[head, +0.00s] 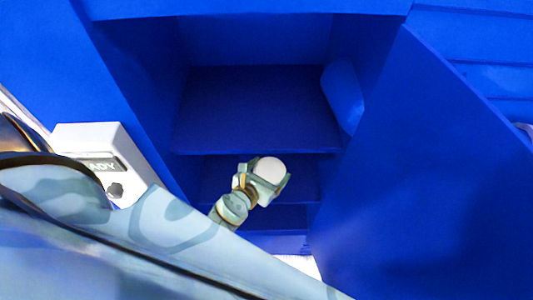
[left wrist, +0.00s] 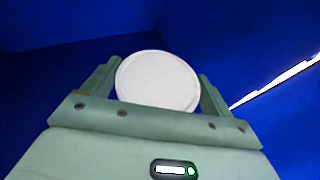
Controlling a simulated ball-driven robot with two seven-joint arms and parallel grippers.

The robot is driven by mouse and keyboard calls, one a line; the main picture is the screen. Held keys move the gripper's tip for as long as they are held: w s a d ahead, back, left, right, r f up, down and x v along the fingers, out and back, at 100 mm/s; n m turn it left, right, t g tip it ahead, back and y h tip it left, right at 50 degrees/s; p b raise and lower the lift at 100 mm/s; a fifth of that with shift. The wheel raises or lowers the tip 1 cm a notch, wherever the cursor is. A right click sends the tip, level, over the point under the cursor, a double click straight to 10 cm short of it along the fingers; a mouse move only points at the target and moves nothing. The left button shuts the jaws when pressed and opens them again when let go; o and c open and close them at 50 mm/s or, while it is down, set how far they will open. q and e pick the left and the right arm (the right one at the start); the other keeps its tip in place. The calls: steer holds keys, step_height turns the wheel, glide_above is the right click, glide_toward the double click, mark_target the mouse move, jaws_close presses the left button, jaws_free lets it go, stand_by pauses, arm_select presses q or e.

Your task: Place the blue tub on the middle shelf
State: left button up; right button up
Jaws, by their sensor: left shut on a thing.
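My left gripper (head: 265,178) is shut on a round thing with a white top, which I take to be the tub (head: 269,169). In the left wrist view the white disc (left wrist: 158,80) sits between the two fingers (left wrist: 158,88); the tub's sides are hidden, so I cannot tell their colour. The gripper is at the front of an open blue cabinet, and in the head view it overlaps the level below the large upper shelf board (head: 255,110). A lower shelf (head: 218,182) shows behind the gripper. My right gripper is not in view.
The cabinet door (head: 430,170) stands open on the right. A blue rounded thing (head: 343,95) is at the right side of the upper level. A white box with a display and knob (head: 105,158) is at left. The visible upper board is otherwise bare.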

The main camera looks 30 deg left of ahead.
arm_select(q)
steer(key=w+a, duration=0.4)
steer(key=w, duration=0.3)
step_height(320, 180, down, 7)
steer(key=b, duration=0.6)
steer(key=shift+a+b, duration=0.15)
steer(key=shift+b, duration=0.25)
steer(key=shift+w+a+f, duration=0.1)
steer(key=shift+w+f, duration=0.05)
steer(key=shift+w, duration=0.05)
steer(key=o, duration=1.1)
steer(key=shift+c, duration=0.2)
